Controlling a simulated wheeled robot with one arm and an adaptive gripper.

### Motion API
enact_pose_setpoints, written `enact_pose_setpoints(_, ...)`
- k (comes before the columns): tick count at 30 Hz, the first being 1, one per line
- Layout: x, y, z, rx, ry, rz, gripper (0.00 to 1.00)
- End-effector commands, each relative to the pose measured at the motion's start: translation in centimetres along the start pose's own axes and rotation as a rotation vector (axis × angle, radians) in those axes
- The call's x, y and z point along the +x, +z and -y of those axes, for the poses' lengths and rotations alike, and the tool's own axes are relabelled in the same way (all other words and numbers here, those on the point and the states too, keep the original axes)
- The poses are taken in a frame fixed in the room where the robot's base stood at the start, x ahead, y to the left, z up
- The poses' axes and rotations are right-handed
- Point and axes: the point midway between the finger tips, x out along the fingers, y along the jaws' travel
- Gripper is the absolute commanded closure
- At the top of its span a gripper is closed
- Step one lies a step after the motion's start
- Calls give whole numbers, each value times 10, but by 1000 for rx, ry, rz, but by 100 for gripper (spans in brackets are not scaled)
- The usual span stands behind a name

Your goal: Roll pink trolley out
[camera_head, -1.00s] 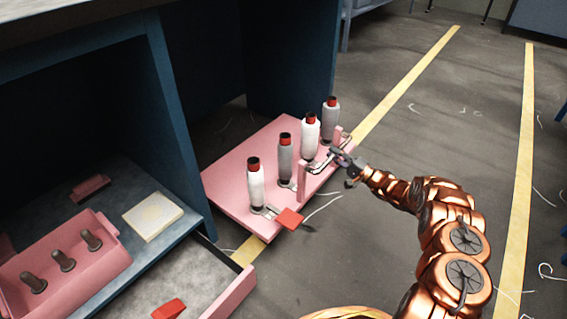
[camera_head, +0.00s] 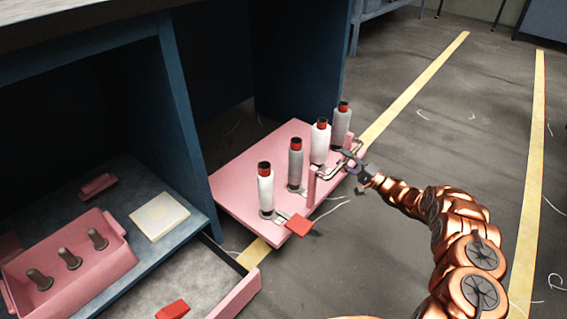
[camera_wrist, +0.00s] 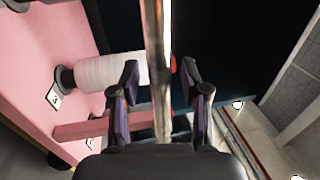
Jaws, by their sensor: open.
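The pink trolley (camera_head: 240,185) is a flat pink board on the floor, partly out from under the dark blue loom frame. Several thread spools stand upright on it, such as the nearest white spool (camera_head: 265,188). A metal bar handle (camera_head: 332,173) runs between two pink posts along its right edge. My gripper (camera_head: 350,158) is at this handle. In the wrist view my gripper (camera_wrist: 160,85) is open, and the metal bar (camera_wrist: 155,45) passes between its fingers. A white spool (camera_wrist: 108,72) and the pink board (camera_wrist: 60,40) show to the left. Finger contact with the bar cannot be told.
A red tag (camera_head: 298,226) sits at the trolley's near corner. An open drawer (camera_head: 240,296) and a pink box with pegs (camera_head: 100,262) are at lower left.

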Motion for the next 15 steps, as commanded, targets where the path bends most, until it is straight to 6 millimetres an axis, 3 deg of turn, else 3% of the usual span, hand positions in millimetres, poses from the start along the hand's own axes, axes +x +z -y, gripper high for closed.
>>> enact_pose_setpoints(15, 5, 0, 25, -1, 0, 1, 55)
